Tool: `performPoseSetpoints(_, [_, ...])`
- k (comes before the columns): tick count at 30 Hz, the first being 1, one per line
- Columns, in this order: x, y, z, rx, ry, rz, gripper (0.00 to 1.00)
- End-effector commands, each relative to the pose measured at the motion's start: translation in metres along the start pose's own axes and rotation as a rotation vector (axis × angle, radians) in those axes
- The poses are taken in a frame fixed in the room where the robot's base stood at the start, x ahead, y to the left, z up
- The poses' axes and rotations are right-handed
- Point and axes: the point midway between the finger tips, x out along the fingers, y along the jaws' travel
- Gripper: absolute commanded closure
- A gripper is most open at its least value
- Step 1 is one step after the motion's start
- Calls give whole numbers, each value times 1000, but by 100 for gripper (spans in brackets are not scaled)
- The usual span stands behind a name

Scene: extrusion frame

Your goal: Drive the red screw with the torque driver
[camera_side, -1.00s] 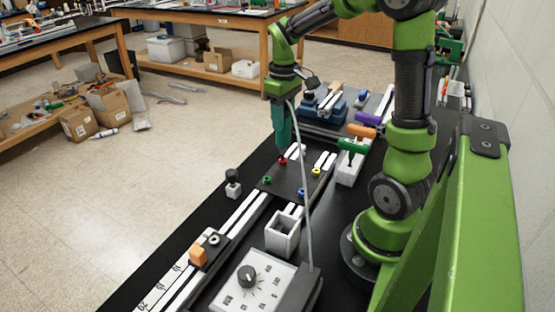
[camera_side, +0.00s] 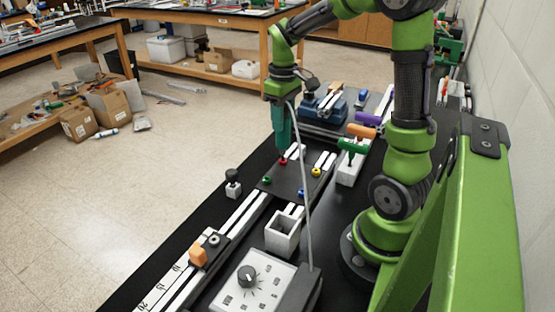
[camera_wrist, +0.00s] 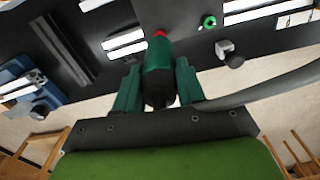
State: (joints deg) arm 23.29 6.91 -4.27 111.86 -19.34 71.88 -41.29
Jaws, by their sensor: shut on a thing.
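My gripper (camera_wrist: 158,84) is shut on the teal torque driver (camera_side: 282,134), which hangs upright below it with a grey cable trailing off. The driver's body shows between the two fingers in the wrist view (camera_wrist: 159,62). The red screw (camera_side: 283,162) is on the dark plate (camera_side: 290,180), directly under the driver's tip. In the wrist view the red screw head (camera_wrist: 160,33) shows at the driver's far end. I cannot tell whether the tip is seated in it.
Green (camera_side: 267,180), yellow (camera_side: 316,171) and blue (camera_side: 300,193) screws sit on the same plate. A white open box (camera_side: 282,236) and a dial controller (camera_side: 252,285) stand nearer. A green-handled tool (camera_side: 352,148) stands to the right.

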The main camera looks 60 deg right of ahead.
Motion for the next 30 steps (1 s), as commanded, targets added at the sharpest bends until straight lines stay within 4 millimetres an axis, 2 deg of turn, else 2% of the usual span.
performPoseSetpoints(17, [2,-1,2,1,-10,-5,100])
performPoseSetpoints(30, [-25,0,1,1,-4,-1,100])
